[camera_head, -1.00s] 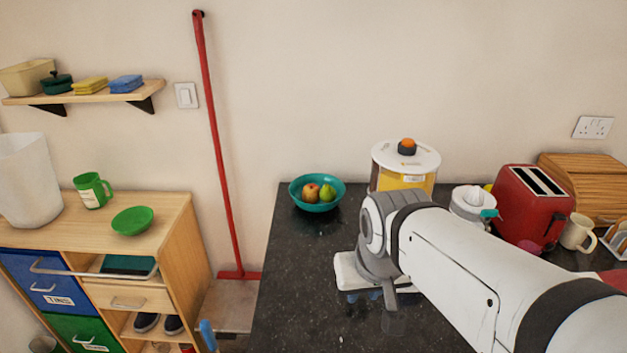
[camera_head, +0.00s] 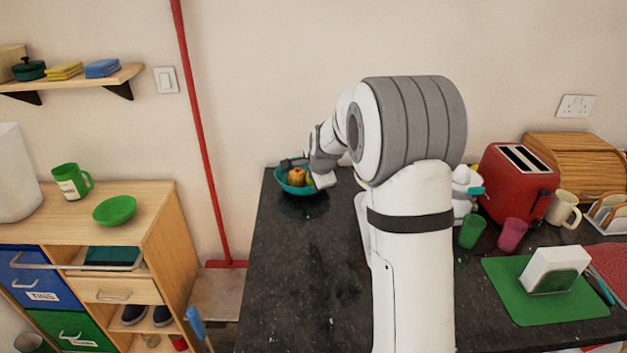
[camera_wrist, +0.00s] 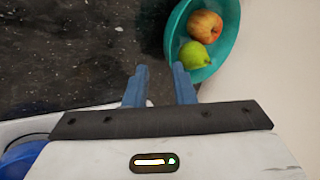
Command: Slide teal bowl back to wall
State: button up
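The teal bowl (camera_head: 304,191) stands at the back left of the dark granite counter, near the wall, with a red-yellow apple (camera_head: 296,177) and a green pear in it. In the wrist view the bowl (camera_wrist: 173,35) lies at the upper right, holding the apple (camera_wrist: 205,26) and the pear (camera_wrist: 194,54). My gripper (camera_wrist: 160,72) shows two blue fingers with a gap between them and nothing held. The right fingertip is close to the bowl's rim; I cannot tell whether it touches. In the head view my wrist partly hides the bowl and the fingers are not clear.
The granite counter (camera_head: 300,270) is clear in front of the bowl. A red toaster (camera_head: 517,182), green cup (camera_head: 471,232), pink cup (camera_head: 512,234) and green mat (camera_head: 505,285) are to the right. A red pole (camera_head: 200,130) leans on the wall left of the counter.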

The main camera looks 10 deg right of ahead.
aim_at(311, 193)
jog(key=shift+m, duration=0.9)
jog(key=w+f, duration=0.2)
jog(key=w, duration=0.1)
jog(key=shift+w+d+f, duration=0.2)
jog(key=shift+d+f, duration=0.15)
jog(key=p+x, duration=0.1)
jog(key=x, duration=0.6)
jog(key=shift+w+f, duration=0.2)
jog(key=shift+w, duration=0.1)
jog(key=shift+c, duration=0.2)
grip_shut()
